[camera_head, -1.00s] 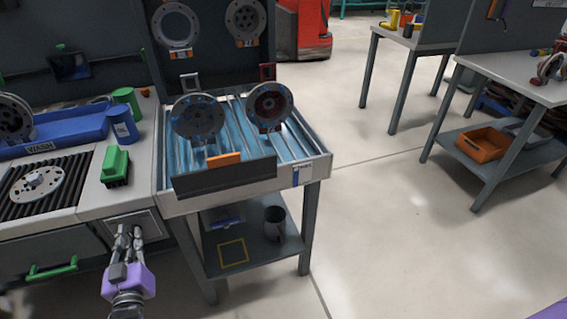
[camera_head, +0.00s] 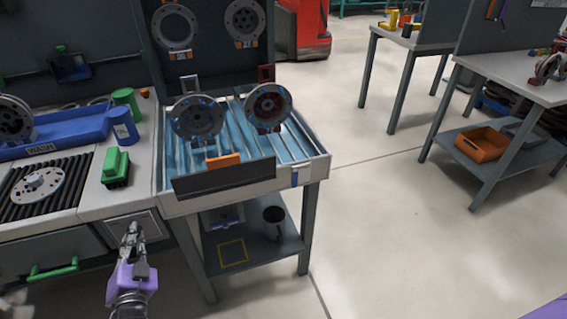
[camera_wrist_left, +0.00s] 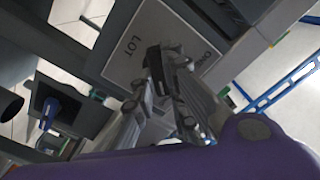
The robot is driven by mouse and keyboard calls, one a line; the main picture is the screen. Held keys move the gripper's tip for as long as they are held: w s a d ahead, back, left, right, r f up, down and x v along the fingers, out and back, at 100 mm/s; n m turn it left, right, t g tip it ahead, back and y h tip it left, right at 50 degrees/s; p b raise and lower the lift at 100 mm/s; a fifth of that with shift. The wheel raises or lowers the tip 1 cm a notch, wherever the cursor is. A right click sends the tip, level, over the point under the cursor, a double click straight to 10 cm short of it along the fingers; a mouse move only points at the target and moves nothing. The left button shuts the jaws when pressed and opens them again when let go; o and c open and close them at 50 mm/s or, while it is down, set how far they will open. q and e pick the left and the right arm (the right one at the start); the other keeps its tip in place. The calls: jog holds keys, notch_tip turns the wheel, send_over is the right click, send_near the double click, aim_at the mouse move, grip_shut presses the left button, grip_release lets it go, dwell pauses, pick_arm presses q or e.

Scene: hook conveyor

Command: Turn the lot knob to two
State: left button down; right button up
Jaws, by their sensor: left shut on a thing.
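The lot knob's pale plate (camera_head: 151,224) is on the counter front at the lower left. It fills the upper middle of the left wrist view (camera_wrist_left: 122,66), where the words LOT and ONE can be read. My left gripper (camera_head: 131,236) is at this plate, with its fingers close together and shut on the knob. In the left wrist view the fingers (camera_wrist_left: 165,78) cover the knob, so its pointer direction cannot be told. My right gripper is not in view.
A green drawer handle (camera_head: 53,269) sticks out to the left. A grey bench leg (camera_head: 193,258) and a lower shelf (camera_head: 270,254) with a dark cup (camera_head: 273,223) are to the right. A green brush (camera_head: 116,167) lies on the counter above.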

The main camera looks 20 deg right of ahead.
pick_arm(q)
jog(key=shift+m, duration=0.5)
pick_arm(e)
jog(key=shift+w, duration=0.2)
pick_arm(q)
jog(key=c, duration=1.8)
grip_release()
jog(key=shift+o, duration=0.2)
jog(key=s, duration=1.2)
jog(key=shift+a, duration=0.2)
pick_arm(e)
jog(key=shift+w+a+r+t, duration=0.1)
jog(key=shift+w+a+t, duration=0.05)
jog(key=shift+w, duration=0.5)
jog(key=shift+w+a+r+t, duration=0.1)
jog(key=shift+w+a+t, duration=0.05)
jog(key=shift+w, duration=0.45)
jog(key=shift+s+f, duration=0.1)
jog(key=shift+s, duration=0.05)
